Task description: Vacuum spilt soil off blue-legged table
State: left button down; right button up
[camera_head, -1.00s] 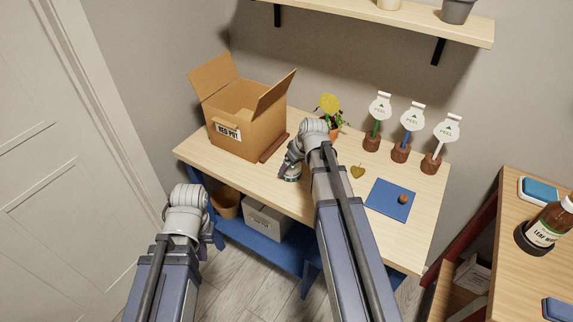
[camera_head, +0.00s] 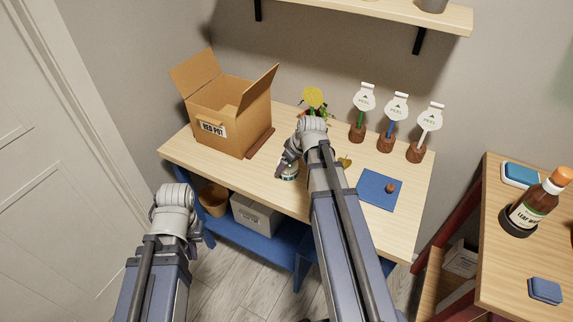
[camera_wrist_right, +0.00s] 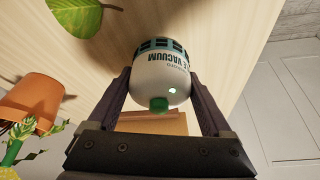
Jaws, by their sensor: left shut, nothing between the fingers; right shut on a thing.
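The blue-legged table (camera_head: 406,217) has a pale wood top. A small white and teal vacuum (camera_wrist_right: 165,70), labelled "VACUUM", stands on or just above it. My right gripper (camera_wrist_right: 160,88) is shut around the vacuum's sides; in the head view the vacuum (camera_head: 289,172) is partly hidden by my right wrist. A green light or button shows on the vacuum. My left gripper (camera_head: 204,232) is shut and empty, low at the left, in front of the table. I cannot make out any spilt soil; my right arm covers part of the tabletop.
An open cardboard box (camera_head: 228,133) labelled "RED POT" stands at the table's left. A second table (camera_head: 503,268) stands at right.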

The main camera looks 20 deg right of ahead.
jog(key=shift+r+p, duration=2.95)
notch_tip(320, 180, up, 3)
jog(key=p, duration=0.3)
jog(key=shift+r, duration=0.1)
